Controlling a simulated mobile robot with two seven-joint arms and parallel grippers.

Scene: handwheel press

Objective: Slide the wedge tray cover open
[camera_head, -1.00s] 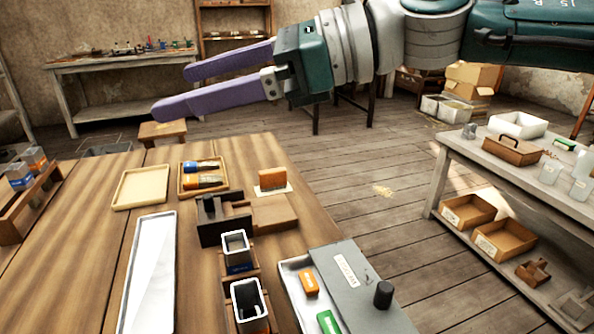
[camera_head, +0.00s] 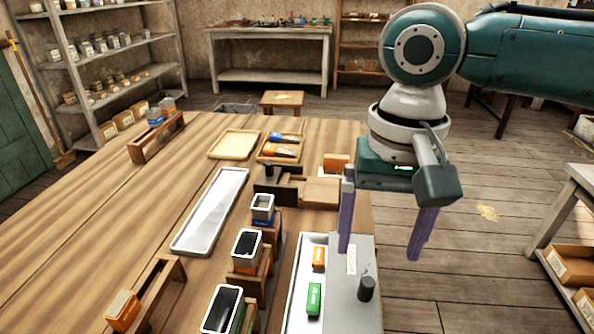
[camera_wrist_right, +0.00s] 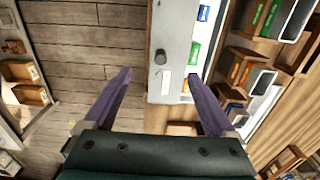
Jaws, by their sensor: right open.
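The wedge tray (camera_head: 296,290) is pale and shallow, near the table's right edge. Its grey cover (camera_head: 350,312) lies over the right part, with a pale label and a dark upright knob (camera_head: 366,288). An orange wedge (camera_head: 318,257) and a green wedge (camera_head: 314,298) show in the uncovered strip. The right wrist view shows the cover (camera_wrist_right: 172,30), the knob (camera_wrist_right: 162,57) and also a blue wedge (camera_wrist_right: 203,13). My right gripper (camera_head: 380,254) points down above the cover's far end, open and empty, its purple fingers apart from the knob. My left gripper is out of view.
Dark-topped containers in wooden holders (camera_head: 246,245) stand left of the tray. Beyond it are a wooden block (camera_head: 320,192) and an orange block (camera_head: 336,163). A long pale tray (camera_head: 210,212) lies further left. Open floor (camera_head: 470,240) lies right of the table.

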